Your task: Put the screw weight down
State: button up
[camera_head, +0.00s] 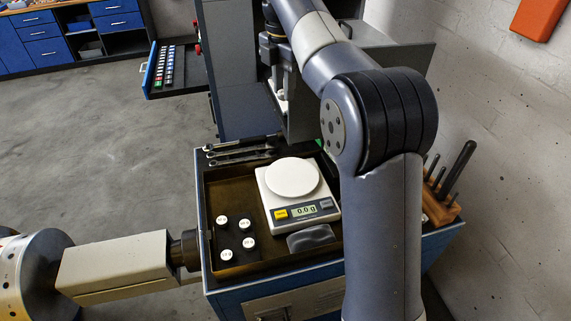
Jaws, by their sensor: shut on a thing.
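My gripper (282,92) hangs below my wrist at the upper middle, in front of the grey cabinet and beyond the cart. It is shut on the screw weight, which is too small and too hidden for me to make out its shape. A white scale (276,222) stands in the brown tray (214,187) on the cart. Its round pan (292,178) is empty and its display (304,211) reads 0.0 g. Several round, white-topped pieces (249,243) stand in the tray left of the scale. My gripper is apart from the scale and the tray.
Wrenches (240,150) lie along the cart's back edge. A dark grey object (310,238) lies in front of the scale. A wooden block (441,205) holds dark-handled tools at right. An open drawer (178,70) with small coloured pieces juts out at upper left. My arm hides the cart's right part.

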aim_at(284, 171)
notch_tip(284, 171, down, 22)
jog(key=shift+f+p, duration=0.2)
jog(key=shift+p, duration=0.4)
jog(key=shift+f, duration=0.1)
jog(key=o, duration=1)
notch_tip(284, 171, up, 12)
jog(key=shift+r+b, duration=0.1)
jog(key=shift+b, duration=0.5)
